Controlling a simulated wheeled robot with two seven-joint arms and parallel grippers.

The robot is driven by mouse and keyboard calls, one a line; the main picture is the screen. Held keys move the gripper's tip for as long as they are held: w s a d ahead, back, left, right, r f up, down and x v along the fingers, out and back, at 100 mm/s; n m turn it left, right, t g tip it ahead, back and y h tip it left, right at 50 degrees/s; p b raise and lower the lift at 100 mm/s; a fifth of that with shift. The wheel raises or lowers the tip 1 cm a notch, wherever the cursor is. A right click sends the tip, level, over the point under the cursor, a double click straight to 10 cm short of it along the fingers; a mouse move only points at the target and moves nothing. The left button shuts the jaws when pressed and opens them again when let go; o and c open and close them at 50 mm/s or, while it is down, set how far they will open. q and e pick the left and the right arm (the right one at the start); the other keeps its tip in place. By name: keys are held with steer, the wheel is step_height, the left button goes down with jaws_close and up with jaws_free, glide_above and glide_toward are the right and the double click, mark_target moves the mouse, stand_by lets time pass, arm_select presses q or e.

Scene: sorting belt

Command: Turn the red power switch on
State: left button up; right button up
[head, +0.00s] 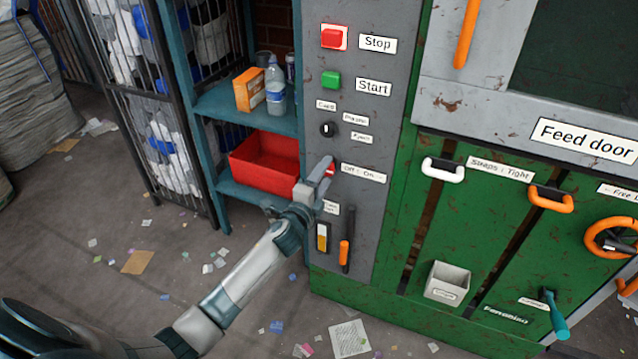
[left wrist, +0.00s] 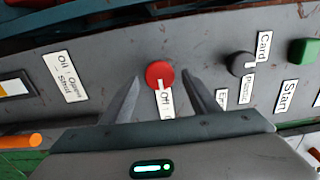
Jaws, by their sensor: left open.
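The red power switch (head: 331,169) is a round red knob on the grey control panel, beside the "Off : On" label (head: 363,173). In the left wrist view the red knob (left wrist: 160,72) shows a pale mark on its label side. My left gripper (head: 324,172) is at the panel, partly hiding the switch in the head view. In the left wrist view my left gripper (left wrist: 161,80) is open, with one finger on each side of the knob. I cannot tell whether the fingers touch it. My right gripper is not in view.
Above the switch are a black selector knob (head: 327,129), a green Start button (head: 331,80) and a red Stop button (head: 334,37). Below it is an orange-handled lever (head: 345,252). A shelf with a red bin (head: 265,160) stands left of the panel. Paper scraps litter the floor.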

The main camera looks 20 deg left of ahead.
arm_select(q)
steer(key=shift+s, duration=0.15)
steer(key=s+b, duration=0.1)
steer(key=s, duration=1.6)
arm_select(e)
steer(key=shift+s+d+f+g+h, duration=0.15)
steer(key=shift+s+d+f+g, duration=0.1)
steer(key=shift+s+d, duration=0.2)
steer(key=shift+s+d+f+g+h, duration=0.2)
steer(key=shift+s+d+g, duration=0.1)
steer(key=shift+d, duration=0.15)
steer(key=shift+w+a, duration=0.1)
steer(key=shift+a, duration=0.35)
